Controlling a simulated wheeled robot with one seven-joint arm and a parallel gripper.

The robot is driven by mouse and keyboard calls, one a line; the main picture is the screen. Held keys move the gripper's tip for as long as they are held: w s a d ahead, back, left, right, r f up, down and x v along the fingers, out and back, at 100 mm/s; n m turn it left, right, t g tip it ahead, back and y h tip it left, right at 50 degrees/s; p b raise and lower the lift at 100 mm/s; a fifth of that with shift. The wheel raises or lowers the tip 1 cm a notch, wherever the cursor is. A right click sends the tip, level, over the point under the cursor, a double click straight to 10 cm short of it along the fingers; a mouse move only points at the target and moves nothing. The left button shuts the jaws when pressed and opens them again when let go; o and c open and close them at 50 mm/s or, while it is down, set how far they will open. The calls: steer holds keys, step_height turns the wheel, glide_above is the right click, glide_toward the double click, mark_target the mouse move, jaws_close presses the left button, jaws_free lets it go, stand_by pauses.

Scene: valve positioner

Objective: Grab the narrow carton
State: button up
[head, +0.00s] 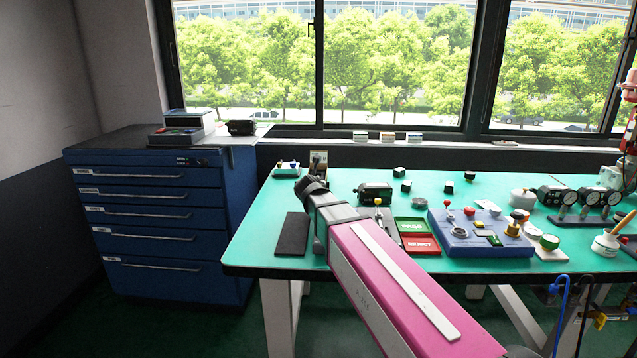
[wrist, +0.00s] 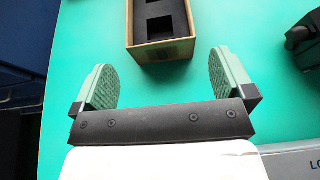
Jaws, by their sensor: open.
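The narrow carton (wrist: 168,53) is a brown cardboard box with a black insert that has square cutouts. It stands on the green bench top at the top of the wrist view, cut off by the picture edge. In the head view the carton (head: 319,157) shows at the back left of the bench, just behind my gripper (head: 312,186). In the wrist view my gripper (wrist: 160,75) is open and empty, its two pale green ribbed pads apart. The carton lies ahead, between the lines of the pads and apart from them.
A dark device (wrist: 306,42) stands right of the carton; in the head view a black device (head: 374,191) is there. A small white-based unit (head: 287,168) sits left of the carton. A dark mat (head: 292,234) lies near the left edge. A blue drawer cabinet (head: 165,215) stands left.

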steer(key=x, duration=0.9)
steer(key=shift+w+a+f, duration=0.1)
steer(key=shift+w+f, duration=0.05)
steer(key=shift+f, duration=0.1)
steer(key=c, duration=0.7)
